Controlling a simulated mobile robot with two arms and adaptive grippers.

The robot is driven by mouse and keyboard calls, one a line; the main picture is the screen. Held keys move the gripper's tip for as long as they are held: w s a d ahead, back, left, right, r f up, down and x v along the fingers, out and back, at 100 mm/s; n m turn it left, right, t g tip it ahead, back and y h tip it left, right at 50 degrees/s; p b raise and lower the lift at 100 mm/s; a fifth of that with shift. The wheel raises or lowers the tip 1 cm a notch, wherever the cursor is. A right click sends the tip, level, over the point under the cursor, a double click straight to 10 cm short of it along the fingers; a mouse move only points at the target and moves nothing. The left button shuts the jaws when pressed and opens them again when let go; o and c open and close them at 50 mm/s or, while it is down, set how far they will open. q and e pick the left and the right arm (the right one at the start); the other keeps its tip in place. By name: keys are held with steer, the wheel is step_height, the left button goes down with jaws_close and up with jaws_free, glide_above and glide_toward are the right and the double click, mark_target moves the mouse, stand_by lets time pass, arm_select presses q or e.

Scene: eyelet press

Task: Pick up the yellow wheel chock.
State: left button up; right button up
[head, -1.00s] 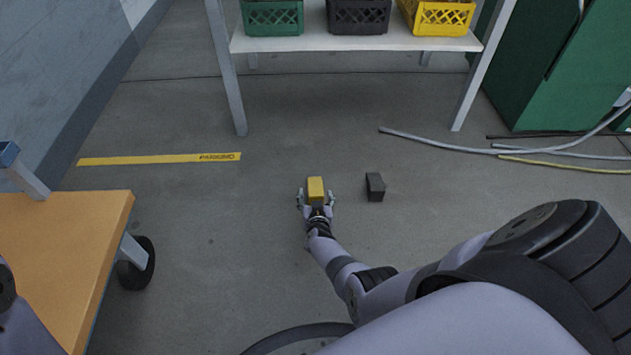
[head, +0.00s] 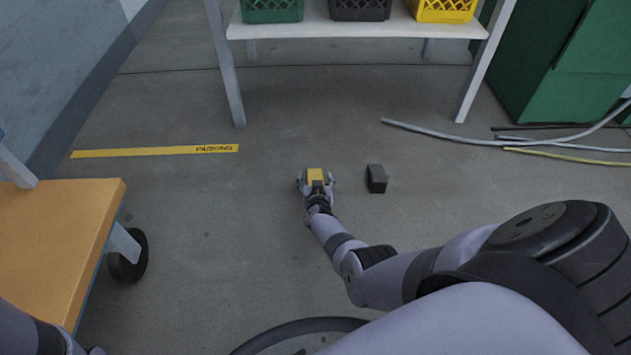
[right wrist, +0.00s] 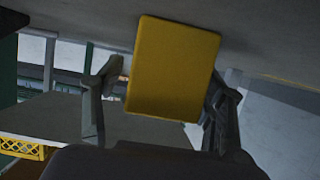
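The yellow wheel chock (head: 315,175) is on the concrete floor near the middle of the head view. My right gripper (head: 317,182) is around it, with one finger on each side. In the right wrist view the chock (right wrist: 173,68) shows as a large, slightly tilted yellow face between the fingers of my right gripper (right wrist: 165,85). The fingers look spread, with a gap at the left finger; contact at the right finger is unclear. The gripper hides the chock's near part in the head view. My left gripper is out of view.
A dark block (head: 376,178) lies just right of the chock. An orange-topped cart (head: 60,225) stands at left. A shelf table (head: 350,29) with crates stands behind. Cables (head: 450,135) lie at right, and a yellow floor strip (head: 150,151) at left. Floor around the chock is open.

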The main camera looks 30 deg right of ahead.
steer(key=c, duration=1.3)
steer(key=shift+c, duration=0.3)
steer(key=shift+r, duration=0.1)
